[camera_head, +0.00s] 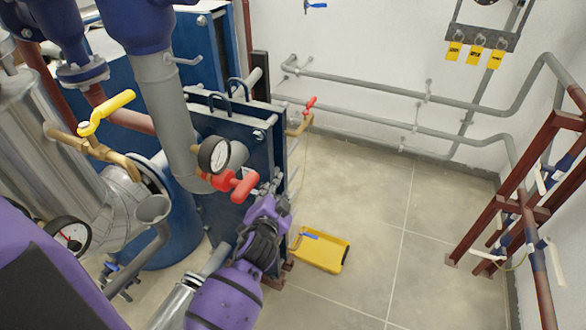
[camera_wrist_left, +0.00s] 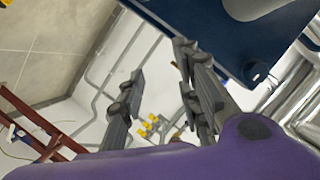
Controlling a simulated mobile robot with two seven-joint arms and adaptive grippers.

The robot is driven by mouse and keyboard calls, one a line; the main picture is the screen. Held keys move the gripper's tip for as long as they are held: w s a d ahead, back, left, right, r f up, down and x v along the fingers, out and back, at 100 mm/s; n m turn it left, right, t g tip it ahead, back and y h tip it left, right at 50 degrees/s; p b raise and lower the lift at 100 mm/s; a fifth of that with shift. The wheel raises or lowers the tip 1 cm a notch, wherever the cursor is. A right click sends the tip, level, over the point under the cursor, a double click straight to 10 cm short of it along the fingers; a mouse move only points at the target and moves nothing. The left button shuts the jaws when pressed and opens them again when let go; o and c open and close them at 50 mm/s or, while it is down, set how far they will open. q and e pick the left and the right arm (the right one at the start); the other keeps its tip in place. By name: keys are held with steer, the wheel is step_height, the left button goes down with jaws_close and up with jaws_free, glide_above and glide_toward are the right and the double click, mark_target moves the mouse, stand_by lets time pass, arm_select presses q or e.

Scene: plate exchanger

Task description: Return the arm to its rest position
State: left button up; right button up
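My left arm (camera_head: 225,300), purple and grey, reaches up from the bottom of the head view. Its gripper (camera_head: 272,182) is in front of the dark blue plate exchanger (camera_head: 220,118), just right of a red valve handle (camera_head: 235,184). I cannot tell from the head view whether it touches the exchanger. In the left wrist view the fingers of the left gripper (camera_wrist_left: 160,65) stand apart, with only wall and pipes showing between them. It is open and empty. My right gripper is in neither view.
A pressure gauge (camera_head: 213,155) and a yellow valve handle (camera_head: 105,112) are left of the gripper. A yellow tray (camera_head: 320,262) lies on the floor. A red-brown pipe frame (camera_head: 500,215) stands at the right. The middle floor (camera_head: 400,215) is clear.

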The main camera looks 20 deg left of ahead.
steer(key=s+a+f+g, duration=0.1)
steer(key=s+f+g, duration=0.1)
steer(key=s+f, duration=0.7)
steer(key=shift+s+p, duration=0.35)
steer(key=shift+p, duration=0.1)
arm_select(q)
steer(key=s+d+f+n+g+h, duration=0.1)
steer(key=s+f, duration=0.5)
steer(key=s, duration=0.6)
steer(key=s+d+f+n+g+h, duration=0.2)
steer(key=s+d+f, duration=0.3)
steer(key=s, duration=0.6)
steer(key=s+d+f+n+g+h, duration=0.1)
steer(key=s+f, duration=0.5)
steer(key=s, duration=0.6)
steer(key=shift+s+d+f+n+g+h, duration=0.35)
steer(key=shift+d+n+g, duration=0.35)
steer(key=shift+d+g, duration=0.25)
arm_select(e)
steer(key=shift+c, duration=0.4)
